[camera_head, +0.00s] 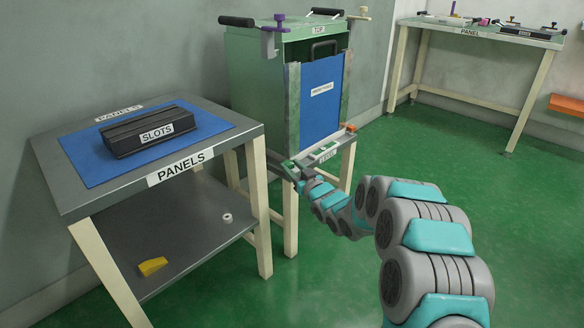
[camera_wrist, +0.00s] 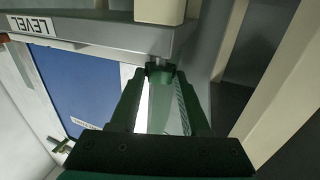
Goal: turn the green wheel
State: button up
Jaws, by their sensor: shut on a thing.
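The green wheel (camera_wrist: 160,70) shows in the wrist view as a small dark green piece under a grey ledge, on a short stem. My gripper (camera_wrist: 161,78) is shut on it, with its two fingers converging at the wheel, which they partly hide. In the head view my gripper (camera_head: 299,184) is at the left front corner of the grey ledge marked LEVEL (camera_head: 311,160), below the green cabinet. The wheel cannot be made out clearly there.
The green cabinet (camera_head: 255,75) holds a blue panel (camera_head: 322,95). The PANELS table (camera_head: 75,200) stands to the left, with a black SLOTS block (camera_head: 150,130) on its blue mat. Another table (camera_head: 470,38) is at the back right. The green floor is clear on the right.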

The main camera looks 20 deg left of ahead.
grip_shut()
jog(key=shift+s+a+m+t+h+b, duration=0.15)
jog(key=shift+m+t+h+b, duration=0.3)
jog(key=shift+b, duration=0.2)
jog(key=shift+f+t+b, duration=0.1)
jog(key=shift+t+b, duration=0.15)
jog(key=shift+b, duration=0.05)
jog(key=shift+s+a+m+t+h+b, duration=0.2)
jog(key=shift+m+t+h+b, duration=0.25)
jog(key=shift+m+t+h, duration=0.4)
jog(key=m+t+h+p, duration=0.1)
jog(key=h, duration=0.1)
jog(key=m+h+p, duration=0.1)
jog(key=shift+a+r+m+t+h+p, duration=0.2)
jog(key=shift+r+m+t+h+p, duration=0.1)
jog(key=shift+t+h, duration=0.1)
jog(key=shift+m+t+h+p, duration=0.25)
jog(key=shift+m+h+p, duration=0.2)
jog(key=shift+h, duration=0.15)
jog(key=shift+f+h, duration=0.1)
jog(key=shift+h, duration=0.2)
